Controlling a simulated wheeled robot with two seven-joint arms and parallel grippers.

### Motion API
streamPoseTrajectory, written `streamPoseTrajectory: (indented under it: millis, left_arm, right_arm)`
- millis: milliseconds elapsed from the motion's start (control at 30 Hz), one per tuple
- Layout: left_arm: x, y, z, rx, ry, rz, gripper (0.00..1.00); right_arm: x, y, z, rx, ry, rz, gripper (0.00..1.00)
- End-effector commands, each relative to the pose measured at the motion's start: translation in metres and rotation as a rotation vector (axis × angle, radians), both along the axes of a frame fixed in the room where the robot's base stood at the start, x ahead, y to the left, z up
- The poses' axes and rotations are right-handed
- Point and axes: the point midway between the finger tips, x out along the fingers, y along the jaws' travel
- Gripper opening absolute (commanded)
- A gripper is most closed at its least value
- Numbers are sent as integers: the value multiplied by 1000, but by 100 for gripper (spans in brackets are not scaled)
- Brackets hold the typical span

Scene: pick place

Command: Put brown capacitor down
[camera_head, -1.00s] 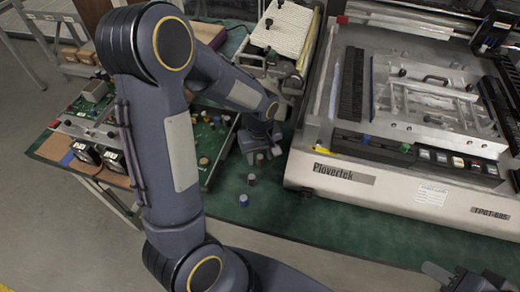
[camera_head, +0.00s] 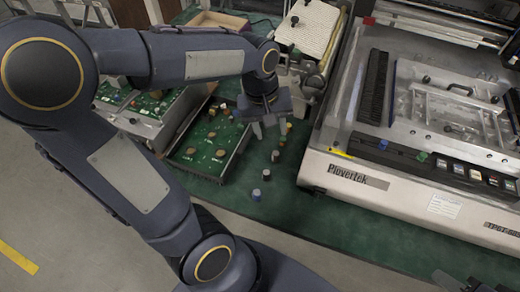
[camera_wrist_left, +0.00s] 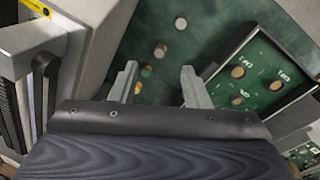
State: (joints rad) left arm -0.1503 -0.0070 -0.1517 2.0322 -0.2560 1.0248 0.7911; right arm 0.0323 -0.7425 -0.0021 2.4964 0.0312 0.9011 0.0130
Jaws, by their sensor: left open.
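Several small round capacitors stand in a row on the green mat (camera_head: 300,215) between the tray and the machine. One with a brownish top (camera_wrist_left: 160,50) shows in the wrist view, between a pale one (camera_wrist_left: 181,23) and a greenish one (camera_wrist_left: 146,71); I cannot be sure it is the brown capacitor. In the head view the row includes a blue-grey one (camera_head: 256,195) and a brownish one (camera_head: 266,174). My left gripper (camera_head: 270,130) is open above the far end of the row, with nothing visible between its fingers (camera_wrist_left: 160,85). My right gripper (camera_head: 460,281) shows partly at the bottom right.
The large Plovertek machine (camera_head: 400,185) stands close to the right of the row. A tray with a green circuit board (camera_head: 212,140) carrying round brown parts lies to the left. A white ribbed device (camera_head: 308,28) is behind. The mat's front is mostly clear.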

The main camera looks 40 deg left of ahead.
Motion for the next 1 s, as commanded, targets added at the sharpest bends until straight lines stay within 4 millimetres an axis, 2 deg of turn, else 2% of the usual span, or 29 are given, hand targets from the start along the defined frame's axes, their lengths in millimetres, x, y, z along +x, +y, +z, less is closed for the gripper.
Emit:
streamPoseTrajectory:
  millis: [33,200,300,400,533,800,933,1000]
  left_arm:
    - [-20,-1,10,-36,-60,-50,43]
    - [-79,-16,27,-89,-278,-268,43]
    - [-103,-26,28,-78,-386,-370,43]
    - [-117,-33,26,-58,-459,-439,43]
    - [-125,-38,24,-40,-503,-485,43]
    - [-125,-38,24,-38,-507,-492,43]
    - [-125,-38,40,-38,-507,-491,43]
    - [-125,-38,37,-38,-507,-491,43]
  right_arm:
    - [0,0,0,0,0,0,36]
    - [0,0,0,0,0,0,36]
    - [0,0,0,0,0,0,36]
    - [0,0,0,0,0,0,36]
    - [0,0,0,0,0,0,36]
    - [0,0,0,0,0,0,36]
    - [0,0,16,0,0,0,36]
    - [0,0,13,0,-1,0,36]
